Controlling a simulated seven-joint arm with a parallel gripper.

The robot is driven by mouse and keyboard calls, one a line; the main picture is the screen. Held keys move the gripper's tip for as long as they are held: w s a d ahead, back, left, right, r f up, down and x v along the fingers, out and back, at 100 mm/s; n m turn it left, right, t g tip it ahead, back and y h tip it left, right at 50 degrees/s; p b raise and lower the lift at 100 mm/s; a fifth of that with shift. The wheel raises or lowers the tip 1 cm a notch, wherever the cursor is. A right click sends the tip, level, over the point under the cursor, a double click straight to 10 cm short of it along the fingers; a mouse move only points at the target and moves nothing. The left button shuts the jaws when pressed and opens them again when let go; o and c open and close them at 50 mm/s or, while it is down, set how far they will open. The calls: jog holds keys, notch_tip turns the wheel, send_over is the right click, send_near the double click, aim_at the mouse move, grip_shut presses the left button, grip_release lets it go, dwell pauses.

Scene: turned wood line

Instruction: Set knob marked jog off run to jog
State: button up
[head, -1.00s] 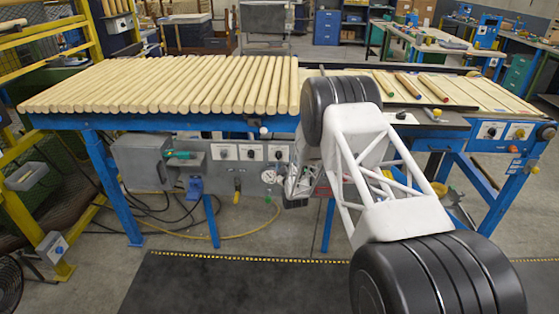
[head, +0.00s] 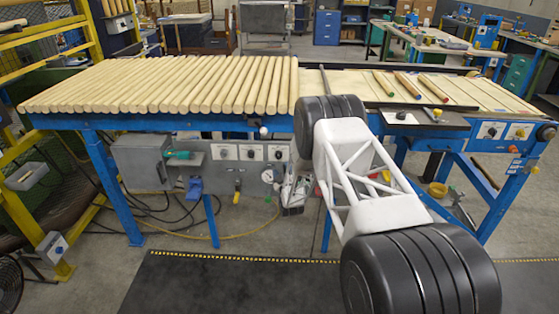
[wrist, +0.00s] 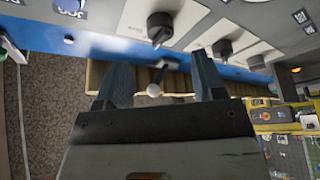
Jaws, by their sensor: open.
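In the head view, a grey control panel under the table carries three dark knobs on white plates: a left knob (head: 223,153), a middle knob (head: 251,153) and a right knob (head: 278,153). Their lettering is too small to read there. In the wrist view the panel is upside down, with a near knob (wrist: 160,28) and further knobs (wrist: 222,48).
A lever with a white ball (wrist: 153,90) shows between the fingers in the wrist view. A gauge (head: 271,178) and a yellow-handled valve (head: 237,185) are low on the panel. Wooden rods (head: 170,85) cover the table above.

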aim_at(279, 157)
jog(key=shift+x, duration=3.3)
jog(key=shift+c, duration=0.3)
jog(key=c, duration=0.9)
jog(key=shift+o, duration=0.2)
jog(key=shift+n+y, duration=0.3)
jog(key=shift+n, duration=0.3)
jog(key=n+g, duration=0.1)
jog(key=n, duration=0.1)
jog(key=n+g+y, duration=0.1)
jog(key=n, duration=0.2)
jog(key=shift+d+r, duration=0.1)
jog(key=shift+r, duration=0.05)
jog(key=shift+n+g, duration=0.9)
jog(key=shift+n, duration=1.1)
